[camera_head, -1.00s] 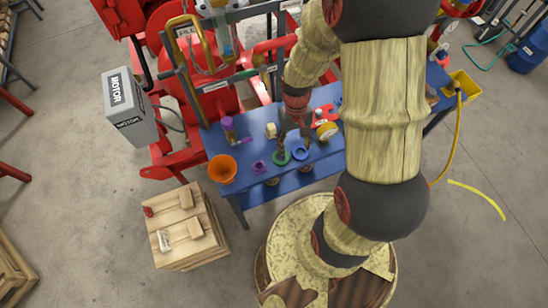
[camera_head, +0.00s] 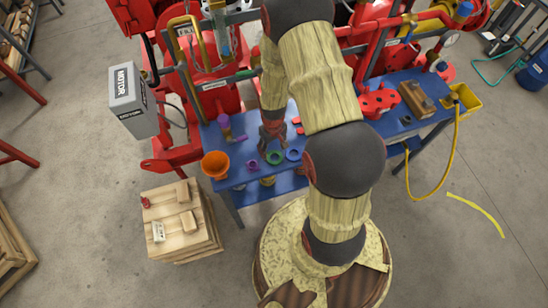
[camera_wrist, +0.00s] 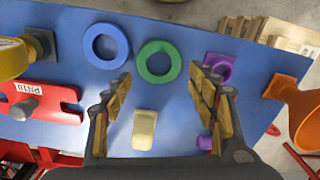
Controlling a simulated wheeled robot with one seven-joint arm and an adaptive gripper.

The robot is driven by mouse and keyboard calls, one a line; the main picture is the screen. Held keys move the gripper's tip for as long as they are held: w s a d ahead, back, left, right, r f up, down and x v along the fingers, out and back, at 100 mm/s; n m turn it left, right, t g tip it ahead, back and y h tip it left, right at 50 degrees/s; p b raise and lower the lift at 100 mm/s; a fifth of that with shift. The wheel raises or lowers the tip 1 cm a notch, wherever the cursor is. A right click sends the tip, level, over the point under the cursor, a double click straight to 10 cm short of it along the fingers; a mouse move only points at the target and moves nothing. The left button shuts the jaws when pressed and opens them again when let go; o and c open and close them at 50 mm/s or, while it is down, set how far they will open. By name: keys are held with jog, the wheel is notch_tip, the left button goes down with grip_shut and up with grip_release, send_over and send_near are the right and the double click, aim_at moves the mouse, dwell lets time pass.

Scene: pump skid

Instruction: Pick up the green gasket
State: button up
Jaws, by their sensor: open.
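The green gasket (camera_wrist: 158,62) is a flat ring lying on the blue table (camera_wrist: 60,75); it also shows in the head view (camera_head: 275,157). My gripper (camera_wrist: 165,88) is open and empty above the table, its two fingers apart. In the wrist view the gasket lies just beyond and between the fingertips, not held. In the head view my gripper (camera_head: 272,138) is beside the gasket, on its far side, and the arm hides part of the table.
A blue ring (camera_wrist: 106,45) lies close beside the gasket. A cream block (camera_wrist: 144,130) is between the fingers. A purple part (camera_wrist: 220,66), an orange funnel (camera_wrist: 297,98), a red flanged part (camera_wrist: 35,102) and a yellow round part (camera_wrist: 14,57) stand around. A wooden crate (camera_head: 180,220) is at left.

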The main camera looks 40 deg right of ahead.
aim_at(273, 156)
notch_tip(273, 156, down, 4)
jog(key=shift+f, duration=0.1)
jog(key=shift+c, duration=0.7)
jog(key=c, duration=0.7)
